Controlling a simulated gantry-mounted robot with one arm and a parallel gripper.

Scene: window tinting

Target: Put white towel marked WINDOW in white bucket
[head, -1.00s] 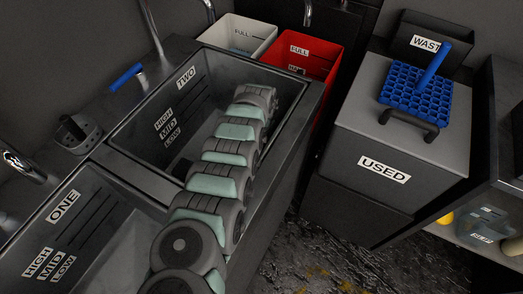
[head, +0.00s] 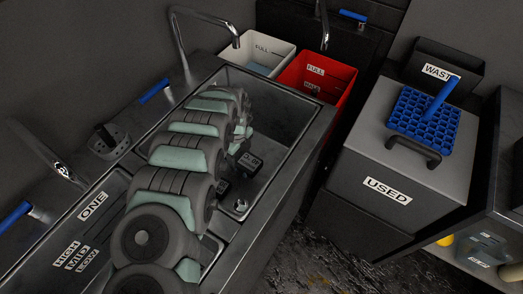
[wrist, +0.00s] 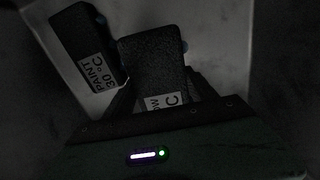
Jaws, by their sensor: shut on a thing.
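In the dim wrist view, my gripper (wrist: 165,98) is shut on a dark-looking block-shaped towel (wrist: 153,60), whose partly hidden label reads "OW" and "C". This fits the WINDOW towel, though its true colour is hard to tell in this light. The white bucket (head: 285,52), with a "FULL" mark inside, stands at the back in the head view, beyond basin two. My arm stretches over the basins and hides or blurs its tip among small dark shapes in basin two, so I cannot make out the gripper there.
Another towel (wrist: 85,45) marked "PAINT 30°C" lies left of the held one. A red bucket (head: 314,84) stands right of the white bucket. The basin's rim (head: 322,128) runs before them. A USED bin (head: 385,185) carries a blue grid (head: 425,120); a WASTE bin (head: 436,62) stands behind.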

